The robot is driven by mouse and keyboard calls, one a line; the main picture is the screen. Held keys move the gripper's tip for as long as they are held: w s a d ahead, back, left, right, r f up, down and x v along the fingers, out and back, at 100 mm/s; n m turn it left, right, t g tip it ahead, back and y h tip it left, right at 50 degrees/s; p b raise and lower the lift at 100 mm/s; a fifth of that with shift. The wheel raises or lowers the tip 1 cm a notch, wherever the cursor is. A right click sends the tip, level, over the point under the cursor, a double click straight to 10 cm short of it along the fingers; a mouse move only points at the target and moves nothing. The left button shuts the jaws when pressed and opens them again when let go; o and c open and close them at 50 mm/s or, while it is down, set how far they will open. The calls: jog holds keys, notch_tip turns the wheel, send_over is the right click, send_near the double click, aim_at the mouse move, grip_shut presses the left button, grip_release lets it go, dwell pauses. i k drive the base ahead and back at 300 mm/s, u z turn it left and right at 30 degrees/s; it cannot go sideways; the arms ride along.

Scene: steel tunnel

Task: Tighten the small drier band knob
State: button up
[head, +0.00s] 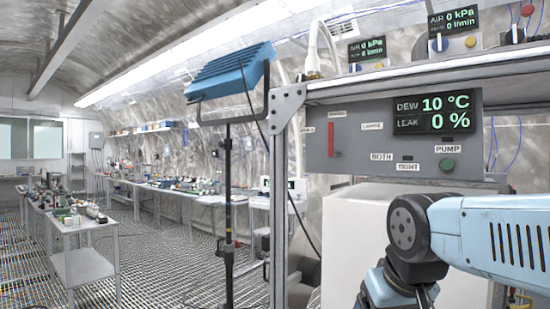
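A grey control panel (350,165) hangs under a shelf at the right in the head view. Its display (433,111) reads DEW 10 °C and LEAK 0 %. A red upright lever or handle (331,140) is at the panel's left, with a tiny unreadable label above it. Labels read LARGE (372,126), BOTH (381,157), TIGHT (408,167) and PUMP (447,149), with a green round button (447,165) under PUMP. I cannot make out a small drier band knob. My blue and black arm shows at the lower right; my gripper is out of view.
A white box (355,225) stands below the panel, partly behind my arm. A blue lamp (230,72) on a black stand (228,200) is left of the shelf's grey post (279,200). Grated floor (165,255) lies open between the stand and the cluttered benches.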

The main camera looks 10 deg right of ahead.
aim_at(301, 77)
jog(key=k, duration=1.6)
jog(key=u, duration=1)
jog(key=i, duration=3.6)
jog(key=z, duration=0.05)
